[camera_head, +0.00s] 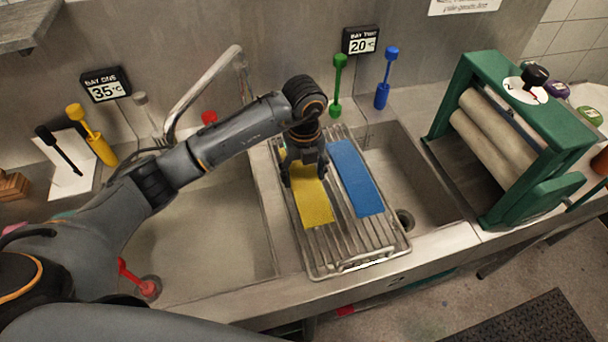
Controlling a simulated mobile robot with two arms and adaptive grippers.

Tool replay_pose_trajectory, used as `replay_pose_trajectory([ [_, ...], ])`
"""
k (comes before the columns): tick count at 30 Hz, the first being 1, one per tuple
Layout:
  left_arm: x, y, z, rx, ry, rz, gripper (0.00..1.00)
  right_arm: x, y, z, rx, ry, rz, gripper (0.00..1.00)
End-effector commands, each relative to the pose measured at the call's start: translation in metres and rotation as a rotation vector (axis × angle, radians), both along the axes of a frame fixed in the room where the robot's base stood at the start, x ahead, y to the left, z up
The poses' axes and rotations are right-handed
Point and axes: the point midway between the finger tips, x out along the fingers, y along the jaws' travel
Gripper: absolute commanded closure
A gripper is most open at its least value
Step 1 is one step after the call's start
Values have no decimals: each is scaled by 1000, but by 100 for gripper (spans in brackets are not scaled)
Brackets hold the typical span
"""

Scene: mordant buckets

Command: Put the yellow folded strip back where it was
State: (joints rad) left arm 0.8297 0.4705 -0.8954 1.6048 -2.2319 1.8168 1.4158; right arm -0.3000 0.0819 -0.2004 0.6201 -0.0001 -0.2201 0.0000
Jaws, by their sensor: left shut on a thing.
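The yellow folded strip (314,207) lies along the wire rack (365,252) between the two sinks, or just above it; I cannot tell if it touches the bars. My left gripper (305,180) points down over the strip's far part and is shut on it, covering some of that end. A blue strip (356,178) lies on the same rack, just right of the yellow one and apart from it. My right gripper is not in view.
A sink (205,235) is on the left, with a red plunger (135,277) in it. Another sink (412,185) is right of the rack. A green roller press (562,125) stands at the right. A faucet (205,80) rises behind my left arm. Green (337,85) and blue (385,80) plungers stand at the back.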

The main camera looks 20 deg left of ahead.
Motion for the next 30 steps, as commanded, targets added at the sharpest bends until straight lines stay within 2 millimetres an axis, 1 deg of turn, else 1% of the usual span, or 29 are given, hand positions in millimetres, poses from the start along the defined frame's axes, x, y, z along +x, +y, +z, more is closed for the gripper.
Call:
replay_pose_trajectory([
  [1, -2, 0, -4, 0, 5, -1, 69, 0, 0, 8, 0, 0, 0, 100],
  [3, -1, 0, -13, 0, 4, 0, 69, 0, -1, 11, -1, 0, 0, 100],
  [6, -1, -1, -19, -1, 0, -1, 69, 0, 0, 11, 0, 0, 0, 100],
  [13, -1, 0, -20, -1, -1, -1, 69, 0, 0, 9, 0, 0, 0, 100],
  [16, -1, 0, -24, -1, -1, -1, 69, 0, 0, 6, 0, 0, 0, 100],
  [17, -1, 0, -23, -1, -1, -1, 31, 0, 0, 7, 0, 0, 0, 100],
  [18, -1, 0, -23, -1, -1, -1, 22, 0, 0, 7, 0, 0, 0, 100],
  [20, -1, 0, -23, 0, 0, -1, 12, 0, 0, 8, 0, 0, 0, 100],
  [30, -1, 0, -22, 0, 0, 0, 12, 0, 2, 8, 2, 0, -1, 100],
])
